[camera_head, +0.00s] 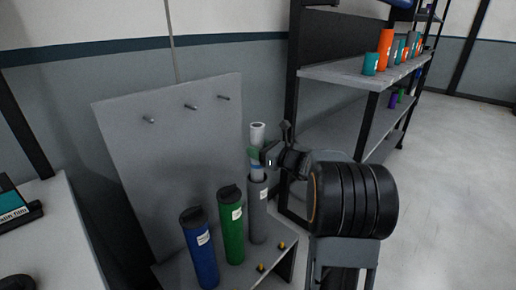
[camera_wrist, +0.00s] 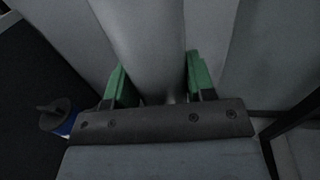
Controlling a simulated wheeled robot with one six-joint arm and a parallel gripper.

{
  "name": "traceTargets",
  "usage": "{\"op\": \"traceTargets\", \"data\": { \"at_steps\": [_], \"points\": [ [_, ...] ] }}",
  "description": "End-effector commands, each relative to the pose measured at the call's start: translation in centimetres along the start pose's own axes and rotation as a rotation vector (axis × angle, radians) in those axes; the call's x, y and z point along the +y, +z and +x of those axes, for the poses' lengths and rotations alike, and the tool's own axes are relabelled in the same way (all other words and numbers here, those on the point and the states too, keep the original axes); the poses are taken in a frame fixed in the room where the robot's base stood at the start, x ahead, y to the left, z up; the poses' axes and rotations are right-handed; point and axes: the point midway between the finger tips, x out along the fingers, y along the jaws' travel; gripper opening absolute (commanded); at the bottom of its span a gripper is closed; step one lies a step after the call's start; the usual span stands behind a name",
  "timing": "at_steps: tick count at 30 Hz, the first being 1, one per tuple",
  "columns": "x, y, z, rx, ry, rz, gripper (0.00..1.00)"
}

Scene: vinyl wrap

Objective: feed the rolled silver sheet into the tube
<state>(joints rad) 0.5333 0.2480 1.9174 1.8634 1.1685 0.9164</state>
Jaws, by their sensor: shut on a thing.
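The rolled silver sheet (camera_head: 258,131) stands upright in the head view, directly above the open grey tube (camera_head: 258,218). Its lower end meets the tube's mouth; how far it is inside I cannot tell. My gripper (camera_head: 257,155) is shut on the roll from the right, part way along it, above the tube's rim. In the wrist view the roll (camera_wrist: 146,38) runs between the two green fingers of my gripper (camera_wrist: 158,78). The tube's mouth is not clearly visible there.
A green tube (camera_head: 231,228) and a blue tube (camera_head: 200,252), both capped, stand left of the grey tube. A grey pegboard (camera_head: 165,125) with several pegs rises behind them. A shelf (camera_head: 340,72) with coloured rolls stands at the back right. Open floor lies right.

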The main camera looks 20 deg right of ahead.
Motion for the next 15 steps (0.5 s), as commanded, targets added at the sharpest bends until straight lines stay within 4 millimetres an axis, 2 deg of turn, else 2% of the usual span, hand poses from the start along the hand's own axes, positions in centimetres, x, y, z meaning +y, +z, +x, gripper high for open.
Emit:
{"op": "traceTargets", "data": {
  "at_steps": [8,9,15],
  "points": [
    [0.00,-0.09,0.00,-0.001,0.000,-0.001,0.12],
    [0.00,-0.09,0.00,0.000,0.000,-0.001,0.52],
    [0.00,-0.09,0.00,0.000,0.000,-0.001,0.71]
  ]
}}
